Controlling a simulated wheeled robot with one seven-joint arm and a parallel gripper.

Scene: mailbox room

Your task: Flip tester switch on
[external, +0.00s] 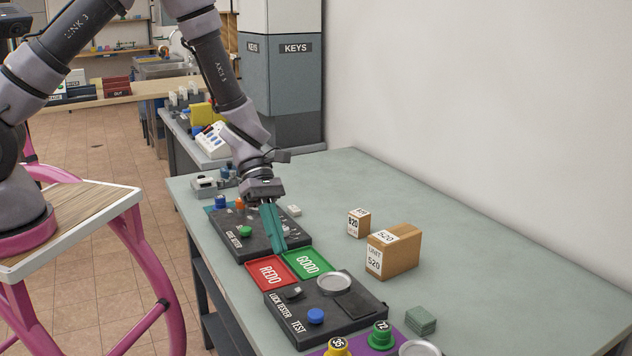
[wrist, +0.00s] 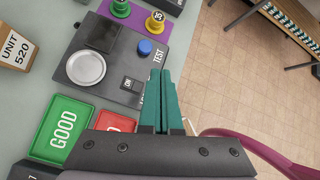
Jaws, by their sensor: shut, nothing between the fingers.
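The lock tester (external: 362,318) is a dark panel on the green-grey table, and it also shows in the wrist view (wrist: 92,75). Its small grey switch (external: 292,292) is near the left end, and in the wrist view the switch (wrist: 132,85) lies left of my fingers, with ON lettering beside it. I cannot tell which way it is set. A blue button (external: 316,316) and a round metal dish (external: 333,282) are on the same panel. My gripper (external: 280,249) has teal fingers, shut and empty, pointing down behind the trays. The fingertips appear apart from the switch.
A red REDO tray (external: 268,277) and green GOOD tray (external: 309,265) lie between the testers. Another dark panel (external: 262,248) is beneath my gripper. Green (external: 381,335) and yellow (external: 338,346) knobs stand in front.

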